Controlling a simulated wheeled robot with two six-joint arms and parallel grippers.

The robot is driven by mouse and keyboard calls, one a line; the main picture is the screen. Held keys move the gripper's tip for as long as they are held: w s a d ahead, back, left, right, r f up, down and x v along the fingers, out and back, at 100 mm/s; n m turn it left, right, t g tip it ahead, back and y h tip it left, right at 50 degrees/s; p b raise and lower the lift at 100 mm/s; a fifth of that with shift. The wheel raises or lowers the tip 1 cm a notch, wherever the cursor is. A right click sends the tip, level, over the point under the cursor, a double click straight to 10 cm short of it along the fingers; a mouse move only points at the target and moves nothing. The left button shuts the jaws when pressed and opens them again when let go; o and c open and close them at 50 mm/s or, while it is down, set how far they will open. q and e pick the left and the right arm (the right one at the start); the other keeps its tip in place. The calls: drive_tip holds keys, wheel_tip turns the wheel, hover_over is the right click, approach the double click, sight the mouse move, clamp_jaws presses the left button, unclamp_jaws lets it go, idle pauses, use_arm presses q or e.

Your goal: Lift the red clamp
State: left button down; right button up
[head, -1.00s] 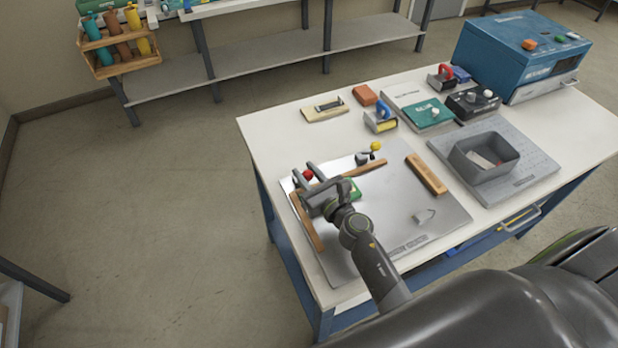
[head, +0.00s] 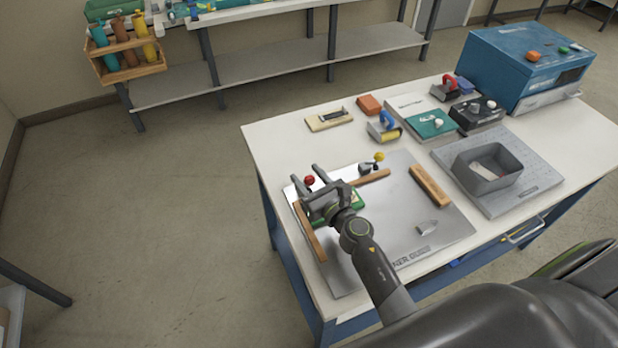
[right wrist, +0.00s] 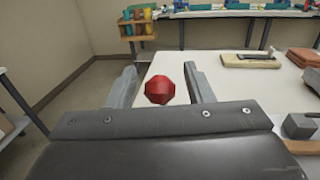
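The red clamp (head: 309,181) shows as a round red knob near the far left corner of the metal plate (head: 385,225). Its lower part is hidden behind my right gripper. My right gripper (head: 306,174) is open, with its fingers on either side of the knob. In the right wrist view, the faceted red knob (right wrist: 159,91) sits between the two fingers (right wrist: 161,86), with a gap visible on each side. I cannot tell how the gripper's height compares with the clamp's body. My left gripper is not in view.
A yellow-knobbed clamp (head: 379,157) stands right of the gripper. Wooden bars (head: 430,186) lie on the plate, and a green item (head: 352,199) is partly under my gripper. Blue-handled roller (head: 385,127), grey bin (head: 487,168) and blue machine (head: 525,62) stand farther right.

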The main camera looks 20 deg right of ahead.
drive_tip(key=shift+s, duration=0.1)
drive_tip(key=shift+s+d+f, duration=0.15)
drive_tip(key=shift+s, duration=0.4)
drive_tip(key=s+d+b, duration=0.3)
drive_tip(key=s+b, duration=0.1)
drive_tip(key=s, duration=1.1)
drive_tip(key=shift+s, duration=0.4)
